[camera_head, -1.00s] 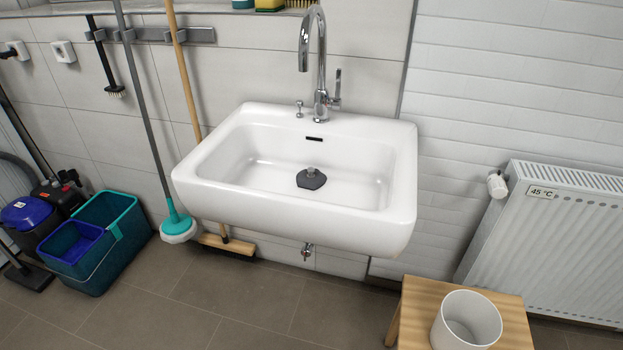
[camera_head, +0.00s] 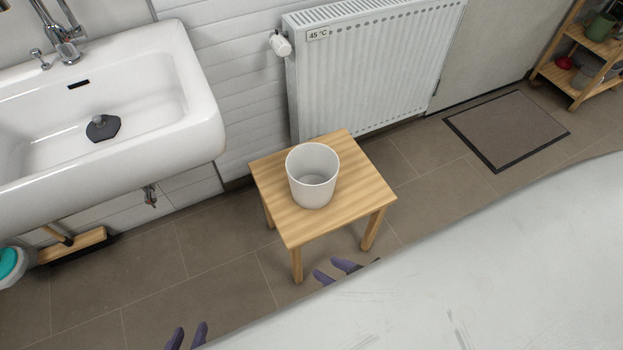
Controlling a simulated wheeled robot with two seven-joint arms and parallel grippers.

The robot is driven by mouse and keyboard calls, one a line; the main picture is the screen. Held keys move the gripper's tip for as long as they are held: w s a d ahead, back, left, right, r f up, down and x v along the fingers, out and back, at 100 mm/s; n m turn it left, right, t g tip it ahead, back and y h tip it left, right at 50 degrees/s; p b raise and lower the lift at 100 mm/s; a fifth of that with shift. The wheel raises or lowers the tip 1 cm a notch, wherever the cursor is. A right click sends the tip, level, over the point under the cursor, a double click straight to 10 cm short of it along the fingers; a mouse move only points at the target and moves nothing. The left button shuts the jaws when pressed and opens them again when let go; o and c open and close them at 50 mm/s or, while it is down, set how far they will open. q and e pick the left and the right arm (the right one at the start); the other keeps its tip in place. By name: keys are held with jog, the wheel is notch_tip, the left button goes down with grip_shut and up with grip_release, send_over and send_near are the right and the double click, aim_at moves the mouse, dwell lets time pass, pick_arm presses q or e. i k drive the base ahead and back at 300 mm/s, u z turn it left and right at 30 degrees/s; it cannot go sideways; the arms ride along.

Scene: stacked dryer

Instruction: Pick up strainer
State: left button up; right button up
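The strainer (camera_head: 102,128), a dark grey piece with a small metal knob on top, sits on the bottom of the white sink (camera_head: 205,140) at the left. My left gripper (camera_head: 187,337) shows only as two purple fingertips at the bottom edge, below and to the right of the sink. My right gripper (camera_head: 336,271) shows as two purple fingertips in front of the wooden stool (camera_head: 270,180). Both pairs of fingertips stand apart with nothing between them. Both grippers are well away from the strainer. The rest of both arms is hidden.
A white bucket (camera_head: 312,178), seemingly empty, stands on the stool, right of the sink. A radiator (camera_head: 375,65) is behind it. The faucet (camera_head: 62,35) rises at the sink's back. A floor mat (camera_head: 507,128) and wooden shelf (camera_head: 583,70) are farther right.

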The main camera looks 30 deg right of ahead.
aim_at(103, 127)
jog(key=k, duration=0.3)
jog(key=z, duration=0.35)
jog(key=i, duration=0.9)
jog(key=z, duration=0.2)
